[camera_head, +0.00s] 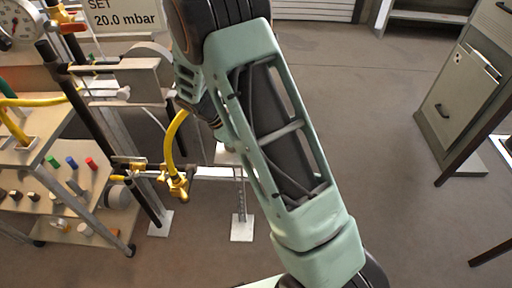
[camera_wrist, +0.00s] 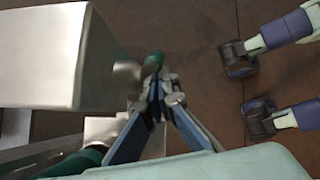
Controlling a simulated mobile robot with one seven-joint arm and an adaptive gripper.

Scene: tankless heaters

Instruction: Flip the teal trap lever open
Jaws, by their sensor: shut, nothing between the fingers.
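In the wrist view, my gripper (camera_wrist: 157,92) is shut and empty, its blue-grey fingers meeting near the middle. Just beyond the fingertips is a small dark teal piece (camera_wrist: 152,62) beside a metal end; it may be the trap lever. It appears very close to the tips, but I cannot tell whether they touch. Another dark teal part (camera_wrist: 78,163) shows at the lower left, partly cut off. In the head view my arm covers the middle, and neither the gripper nor the lever can be made out.
A large metal box (camera_wrist: 45,55) fills the upper left of the wrist view, close to the fingers. In the head view, a yellow hose (camera_head: 172,135) and brass fittings (camera_head: 178,184) hang left of my arm. A cart (camera_head: 92,195) stands at left.

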